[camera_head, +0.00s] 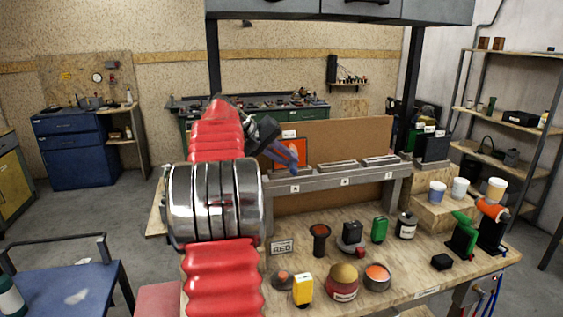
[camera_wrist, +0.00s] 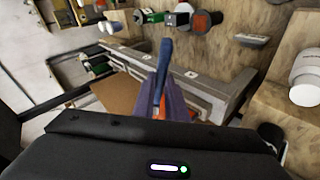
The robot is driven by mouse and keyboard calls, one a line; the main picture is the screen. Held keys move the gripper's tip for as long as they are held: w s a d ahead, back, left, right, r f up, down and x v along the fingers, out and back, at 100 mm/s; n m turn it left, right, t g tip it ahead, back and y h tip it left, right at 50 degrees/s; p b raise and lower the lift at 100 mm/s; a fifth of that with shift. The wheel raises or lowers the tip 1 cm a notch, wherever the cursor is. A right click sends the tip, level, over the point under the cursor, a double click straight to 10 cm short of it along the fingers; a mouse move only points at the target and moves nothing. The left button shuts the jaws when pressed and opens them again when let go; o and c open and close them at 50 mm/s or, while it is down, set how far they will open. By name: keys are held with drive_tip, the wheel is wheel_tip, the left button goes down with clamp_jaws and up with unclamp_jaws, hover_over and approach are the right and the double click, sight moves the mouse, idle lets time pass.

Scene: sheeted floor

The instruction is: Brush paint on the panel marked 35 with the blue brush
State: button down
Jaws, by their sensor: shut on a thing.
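My gripper (camera_head: 277,151) is at the end of my red arm, shut on a blue brush (camera_head: 281,158) in front of an orange panel. In the wrist view the brush's blue handle (camera_wrist: 165,58) rises between the fingers (camera_wrist: 163,105); its bristles are not clear. The orange panel (camera_head: 300,147) stands behind the brush, partly covered by it, with a small white label (camera_head: 290,133) above it. The label is too small to read, so I cannot tell whether it says 35. I cannot tell whether the brush touches the panel.
A grey rack (camera_head: 320,181) with lettered slots stands before a brown board (camera_head: 350,140). On the wooden bench (camera_head: 400,275) are a RED sign (camera_head: 282,247), paint tins (camera_head: 376,277), small bottles and tools. White cups (camera_head: 459,188) stand on the wooden steps at right.

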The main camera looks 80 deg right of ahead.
drive_tip(key=shift+s+d, duration=0.3)
drive_tip(key=shift+s, duration=0.2)
drive_tip(key=s+d, duration=0.2)
drive_tip(key=s, duration=0.1)
drive_tip(key=shift+s, duration=0.2)
idle(0.4)
drive_tip(key=shift+s+a+r, duration=0.15)
drive_tip(key=shift+s+a, duration=0.35)
drive_tip(key=shift+a, duration=0.35)
drive_tip(key=shift+s+a+r, duration=0.1)
drive_tip(key=shift+s+a, duration=0.45)
drive_tip(key=shift+a, duration=0.25)
drive_tip(key=shift+s+a+r, duration=0.15)
drive_tip(key=shift+s+a, duration=0.35)
drive_tip(key=shift+a, duration=0.35)
drive_tip(key=shift+s+a+r, duration=0.15)
drive_tip(key=shift+s+a, duration=0.25)
drive_tip(key=shift+a, duration=0.25)
drive_tip(key=shift+s+a+r, duration=0.1)
drive_tip(key=shift+s+a, duration=0.25)
drive_tip(key=shift+a, duration=0.3)
